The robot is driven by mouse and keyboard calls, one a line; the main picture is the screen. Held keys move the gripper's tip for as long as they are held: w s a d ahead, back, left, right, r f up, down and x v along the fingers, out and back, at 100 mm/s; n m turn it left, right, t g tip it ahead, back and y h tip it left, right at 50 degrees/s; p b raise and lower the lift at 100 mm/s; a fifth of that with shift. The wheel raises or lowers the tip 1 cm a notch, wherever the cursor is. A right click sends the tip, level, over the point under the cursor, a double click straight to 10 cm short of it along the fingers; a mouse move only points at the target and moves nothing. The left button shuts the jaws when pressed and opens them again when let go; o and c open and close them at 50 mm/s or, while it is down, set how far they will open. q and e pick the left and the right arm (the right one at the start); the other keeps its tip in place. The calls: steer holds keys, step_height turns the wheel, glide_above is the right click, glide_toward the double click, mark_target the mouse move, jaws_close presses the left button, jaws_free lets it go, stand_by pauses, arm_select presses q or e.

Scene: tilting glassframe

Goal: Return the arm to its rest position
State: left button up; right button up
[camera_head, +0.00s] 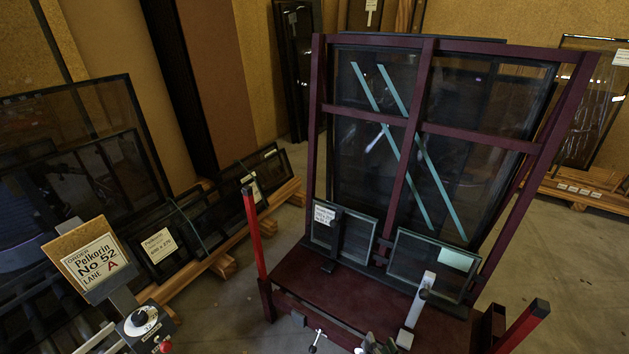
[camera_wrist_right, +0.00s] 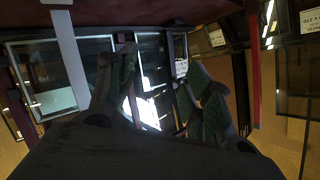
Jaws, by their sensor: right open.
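My right gripper (camera_head: 376,345) shows only in part at the bottom edge of the head view, low in front of the maroon tilting frame (camera_head: 430,85). In the right wrist view its two dark green-padded fingers (camera_wrist_right: 165,95) are spread apart, with nothing seen between them but the background. The frame holds a large dark pane (camera_head: 470,100) with teal diagonal strips. Two small framed panes, a left one (camera_head: 350,235) and a right one (camera_head: 420,262), lean on its lower ledge. My left gripper is out of view.
A grey upright lever (camera_head: 416,312) stands by the right small pane, close to my right gripper. A control box (camera_head: 143,326) with an order sign (camera_head: 92,262) stands at lower left. Framed panes rest on wooden rails (camera_head: 215,255).

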steer(key=s+a+f+n+g+y, duration=0.2)
steer(key=s+a+g+y, duration=0.1)
steer(key=s+a+g, duration=0.15)
steer(key=s+r+n+g+h, duration=0.1)
steer(key=s+n+g, duration=0.2)
steer(key=s+g, duration=0.25)
arm_select(q)
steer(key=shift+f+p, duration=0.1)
steer(key=shift+p, duration=0.3)
arm_select(e)
steer(key=shift+n+t+h, duration=0.5)
steer(key=shift+n, duration=0.3)
steer(key=r, duration=0.1)
steer(key=d+r, duration=0.1)
steer(key=r, duration=0.2)
steer(key=shift+w+d+r, duration=0.25)
steer(key=shift+w, duration=0.05)
arm_select(q)
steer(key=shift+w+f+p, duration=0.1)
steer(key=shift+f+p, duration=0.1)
steer(key=shift+p, duration=0.2)
arm_select(e)
steer(key=shift+f, duration=0.25)
